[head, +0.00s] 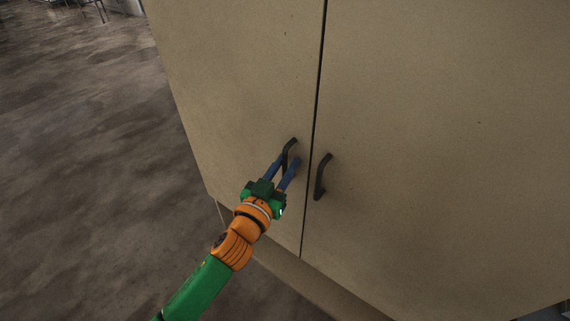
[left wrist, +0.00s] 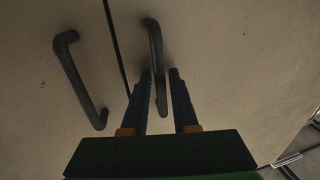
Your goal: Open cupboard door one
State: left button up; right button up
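The tan cupboard has a left door (head: 235,75) and a right door (head: 430,130), both flush at the dark seam between them. The left door's black bar handle (head: 291,146) is beside the seam. My left gripper (head: 288,161) is open, its two blue fingers on either side of this handle. In the left wrist view the handle (left wrist: 155,42) runs down between the fingertips (left wrist: 160,73); I cannot tell whether either finger touches it. The right door's handle (head: 322,176) is free, and in the left wrist view it (left wrist: 78,78) lies to the left. My right gripper is not in view.
The grey-brown floor (head: 85,130) left of the cupboard is clear. A base ledge (head: 300,285) runs under the doors. Thin metal furniture legs (head: 100,10) show far off at the top left.

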pick_arm(q)
jog(key=shift+c, duration=0.2)
grip_shut()
dwell(1.1)
